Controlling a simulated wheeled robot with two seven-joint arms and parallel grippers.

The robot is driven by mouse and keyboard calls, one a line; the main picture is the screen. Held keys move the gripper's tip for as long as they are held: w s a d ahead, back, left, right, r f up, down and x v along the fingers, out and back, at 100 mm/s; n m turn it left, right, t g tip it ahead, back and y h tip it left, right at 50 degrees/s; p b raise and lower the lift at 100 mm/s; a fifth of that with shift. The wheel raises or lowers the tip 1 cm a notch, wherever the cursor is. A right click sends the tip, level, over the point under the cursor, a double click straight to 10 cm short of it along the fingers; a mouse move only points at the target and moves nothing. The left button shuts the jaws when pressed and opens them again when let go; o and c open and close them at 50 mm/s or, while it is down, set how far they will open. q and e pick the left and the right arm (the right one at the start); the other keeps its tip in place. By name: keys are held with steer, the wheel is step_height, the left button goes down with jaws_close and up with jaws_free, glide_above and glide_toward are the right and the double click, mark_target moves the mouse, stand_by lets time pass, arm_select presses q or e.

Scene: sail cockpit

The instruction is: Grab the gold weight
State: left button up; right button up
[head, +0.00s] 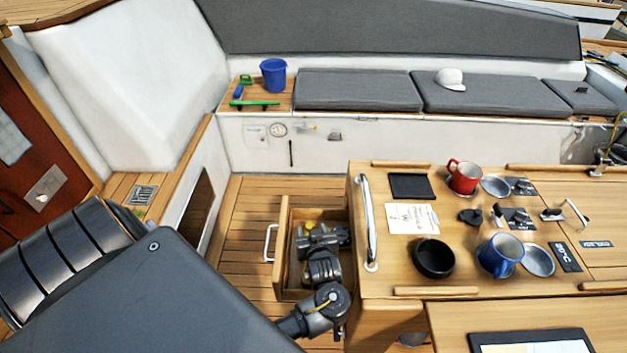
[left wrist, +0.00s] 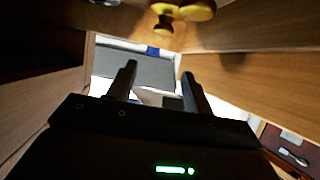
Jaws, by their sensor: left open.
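The open drawer (head: 282,245) juts out from the left side of the wooden cockpit table. My left gripper (head: 326,236) is down inside the drawer; the wrist and arm cover much of its interior. In the left wrist view the left gripper (left wrist: 158,85) has its two dark fingers apart, with nothing held between them. A gold weight (left wrist: 190,10) shows at the top edge of that view, past the fingertips and apart from them, partly cut off. In the head view I cannot make the weight out clearly. My right gripper is not in view.
The drawer's wooden walls (left wrist: 255,62) are close around the left gripper. On the table (head: 455,277) stand a red mug (head: 463,178), a blue mug (head: 500,256) and a black bowl (head: 434,259). A metal rail (head: 367,222) runs along the table edge beside the drawer.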

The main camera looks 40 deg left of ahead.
mark_target(310, 226)
arm_select(q)
step_height(310, 226, down, 3)
steer(key=shift+w+r+b, duration=0.1)
steer(key=shift+r+b, duration=0.1)
steer(key=shift+b, duration=0.7)
steer(key=shift+w+f+b, duration=0.15)
steer(key=shift+f+b, duration=0.5)
steer(key=shift+f, duration=0.2)
steer(key=shift+x, duration=1.15)
steer(key=shift+w+a, duration=0.15)
steer(key=shift+a, duration=0.15)
steer(key=p+x, duration=0.1)
steer(key=x, duration=0.2)
steer(key=shift+w+a, duration=0.15)
steer(key=shift+w+a+f, duration=0.25)
steer(key=shift+w+a, duration=0.1)
steer(key=shift+c, duration=0.6)
jaws_close()
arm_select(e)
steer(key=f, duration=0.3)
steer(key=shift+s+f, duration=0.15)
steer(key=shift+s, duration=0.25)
